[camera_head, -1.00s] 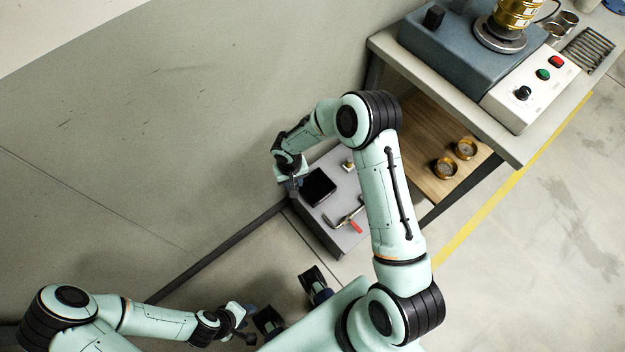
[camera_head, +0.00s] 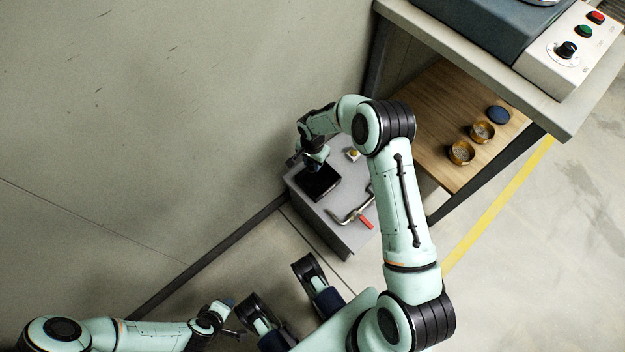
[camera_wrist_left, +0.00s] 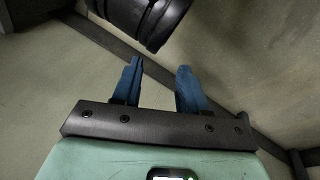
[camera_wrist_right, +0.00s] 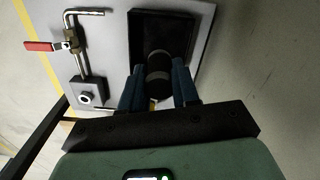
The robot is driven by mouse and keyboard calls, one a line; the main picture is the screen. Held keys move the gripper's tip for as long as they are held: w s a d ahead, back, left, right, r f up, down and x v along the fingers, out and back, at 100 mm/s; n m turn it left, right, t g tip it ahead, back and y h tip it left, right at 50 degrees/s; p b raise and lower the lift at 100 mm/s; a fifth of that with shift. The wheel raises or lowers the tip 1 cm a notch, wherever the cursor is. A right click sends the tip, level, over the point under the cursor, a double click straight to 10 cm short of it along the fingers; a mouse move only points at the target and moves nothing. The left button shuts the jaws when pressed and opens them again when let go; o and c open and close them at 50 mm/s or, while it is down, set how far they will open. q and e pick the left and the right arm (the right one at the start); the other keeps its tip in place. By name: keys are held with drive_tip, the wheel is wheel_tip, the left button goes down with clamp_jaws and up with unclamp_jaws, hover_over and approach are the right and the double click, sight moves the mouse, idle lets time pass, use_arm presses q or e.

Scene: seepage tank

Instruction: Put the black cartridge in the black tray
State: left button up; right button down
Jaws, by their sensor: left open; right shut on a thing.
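The black tray (camera_head: 322,186) lies on a low grey box in the head view. It also shows in the right wrist view (camera_wrist_right: 188,24), with a raised rim. The black cartridge (camera_wrist_right: 158,64) has a lighter band and shows between the fingers of my right gripper (camera_wrist_right: 158,85), which is shut on it. In the right wrist view it overlaps the tray; whether it touches the tray floor I cannot tell. In the head view my right gripper (camera_head: 318,166) is over the tray's far edge and hides the cartridge. My left gripper (camera_wrist_left: 159,75) is open and empty, away from the box.
The grey box (camera_head: 325,230) also carries a bent pipe with a red-handled valve (camera_head: 366,223) and a small fitting (camera_head: 353,154). A bench with a wooden lower shelf (camera_head: 440,110) holding brass rings (camera_head: 461,152) stands to the right. The wall is close behind the box.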

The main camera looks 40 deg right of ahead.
wheel_tip(320, 180, down, 9)
drive_tip(key=shift+b, duration=0.9)
wheel_tip(320, 180, down, 4)
drive_tip(key=shift+r+b, duration=0.2)
drive_tip(key=shift+b, duration=0.35)
use_arm(q)
drive_tip(key=shift+g, duration=0.4)
drive_tip(key=f, duration=0.1)
drive_tip(key=a+f, duration=0.1)
drive_tip(key=f, duration=0.1)
drive_tip(key=s+f, duration=0.1)
drive_tip(key=f, duration=0.1)
drive_tip(key=shift+s+a, duration=0.1)
drive_tip(key=shift+a, duration=0.25)
use_arm(e)
drive_tip(key=shift+f, duration=0.15)
use_arm(q)
drive_tip(key=shift+s, duration=0.1)
use_arm(e)
drive_tip(key=shift+f, duration=0.1)
drive_tip(key=c, duration=0.8)
unclamp_jaws()
use_arm(q)
drive_tip(key=shift+s+f, duration=0.1)
drive_tip(key=shift+f, duration=0.05)
